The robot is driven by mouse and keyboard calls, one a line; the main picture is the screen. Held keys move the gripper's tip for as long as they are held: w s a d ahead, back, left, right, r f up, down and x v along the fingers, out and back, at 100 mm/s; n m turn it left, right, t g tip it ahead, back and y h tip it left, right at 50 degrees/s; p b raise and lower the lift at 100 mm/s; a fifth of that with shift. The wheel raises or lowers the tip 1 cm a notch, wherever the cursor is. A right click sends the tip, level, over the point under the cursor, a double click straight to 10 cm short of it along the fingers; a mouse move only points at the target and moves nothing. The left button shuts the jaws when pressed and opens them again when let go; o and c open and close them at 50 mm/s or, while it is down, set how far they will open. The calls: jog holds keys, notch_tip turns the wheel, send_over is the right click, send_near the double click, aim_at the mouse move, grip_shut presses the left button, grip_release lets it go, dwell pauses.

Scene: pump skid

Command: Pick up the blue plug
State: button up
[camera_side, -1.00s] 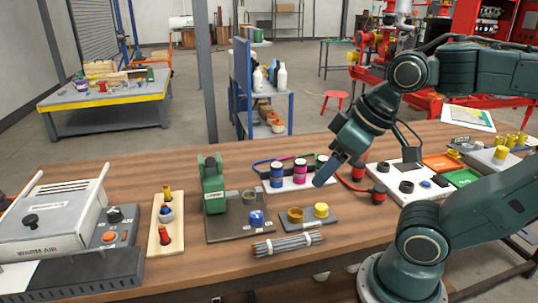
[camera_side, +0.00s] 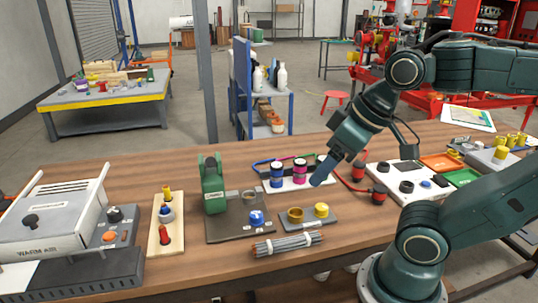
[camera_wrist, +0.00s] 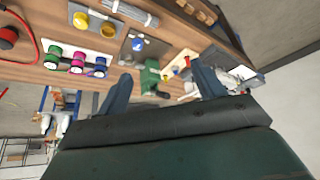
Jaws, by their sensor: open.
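A blue plug (camera_side: 257,217) sits on a dark plate (camera_side: 228,232) in front of the green pump body (camera_side: 213,190). It also shows as a small blue knob in the wrist view (camera_wrist: 137,44), with the green pump body (camera_wrist: 150,77) beside it. My gripper (camera_side: 320,177) hangs above the bench to the right of the plug, well apart from it. In the wrist view its two fingers (camera_wrist: 163,84) are spread with nothing held between them.
A plate with two yellowish caps (camera_side: 321,210) and a grey rod bundle (camera_side: 287,243) lie near the plug. Blue, pink and green reels (camera_side: 299,172) stand behind. A wooden strip with coloured parts (camera_side: 158,240) and a warm air unit (camera_side: 60,220) are at left.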

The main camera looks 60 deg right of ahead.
jog(key=w+d+r+m+g, duration=0.25)
jog(key=w+d+m, duration=0.2)
jog(key=w, duration=0.65)
jog(key=m+g, duration=0.3)
jog(key=m, duration=0.8)
send_over(277, 165)
notch_tip(277, 165, down, 17)
jog(key=shift+w+d+r, duration=0.15)
jog(key=shift+w, duration=0.05)
jog(key=shift+f, duration=4.3)
jog(key=shift+s+f, duration=0.1)
jog(key=shift+f, duration=2.45)
